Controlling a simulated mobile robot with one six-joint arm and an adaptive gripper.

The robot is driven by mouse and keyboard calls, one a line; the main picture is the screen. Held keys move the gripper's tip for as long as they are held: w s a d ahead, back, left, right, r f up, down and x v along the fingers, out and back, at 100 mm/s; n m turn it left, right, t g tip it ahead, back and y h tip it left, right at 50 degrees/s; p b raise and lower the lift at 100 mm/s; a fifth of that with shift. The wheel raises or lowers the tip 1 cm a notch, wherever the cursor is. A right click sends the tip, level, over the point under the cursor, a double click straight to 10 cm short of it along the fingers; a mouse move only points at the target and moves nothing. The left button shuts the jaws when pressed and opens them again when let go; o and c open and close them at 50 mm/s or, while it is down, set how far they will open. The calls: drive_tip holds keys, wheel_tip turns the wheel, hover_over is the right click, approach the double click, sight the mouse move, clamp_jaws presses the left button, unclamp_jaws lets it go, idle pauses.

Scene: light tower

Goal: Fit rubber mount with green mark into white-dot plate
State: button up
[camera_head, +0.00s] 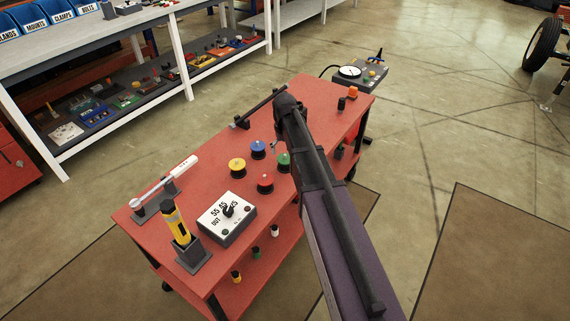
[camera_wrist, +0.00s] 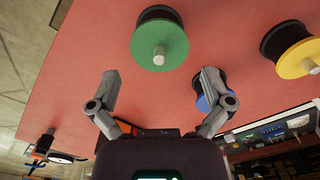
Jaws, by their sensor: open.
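A round black mount with a flat green top and a pale centre pin (camera_head: 283,160) stands upright on the red cart. In the wrist view, this green-topped mount (camera_wrist: 158,48) lies just beyond and between my fingertips, apparently untouched. My gripper (camera_wrist: 160,76) is open and empty, its fingers spread; in the head view my arm mostly hides it. A small dark piece with a green mark (camera_head: 255,252) stands on the cart's lower shelf; I cannot tell which green item is the rubber mount. I cannot make out a white-dot plate.
Yellow (camera_head: 237,166), blue (camera_head: 258,149) and red (camera_head: 265,183) topped mounts stand close by. A white dial box (camera_head: 227,217), a yellow tool in a holder (camera_head: 176,224) and a torque wrench (camera_head: 167,186) occupy the near left of the cart (camera_head: 318,104).

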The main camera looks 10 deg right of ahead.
sight(285, 158)
drive_tip(key=shift+f, duration=0.15)
drive_tip(key=shift+s+f+b, duration=0.1)
drive_tip(key=shift+f+b, duration=2.35)
drive_tip(key=shift+b, duration=0.15)
drive_tip(key=shift+d, duration=0.1)
drive_tip(key=c, duration=1.1)
drive_tip(key=shift+r, duration=0.2)
wheel_tip(285, 158, up, 3)
drive_tip(key=p, duration=0.3)
drive_tip(key=s, duration=0.5)
drive_tip(key=s+r+p, duration=0.1)
drive_tip(key=s, duration=0.4)
drive_tip(key=s+p, duration=0.1)
drive_tip(key=s, duration=0.5)
drive_tip(key=shift+r, duration=0.3)
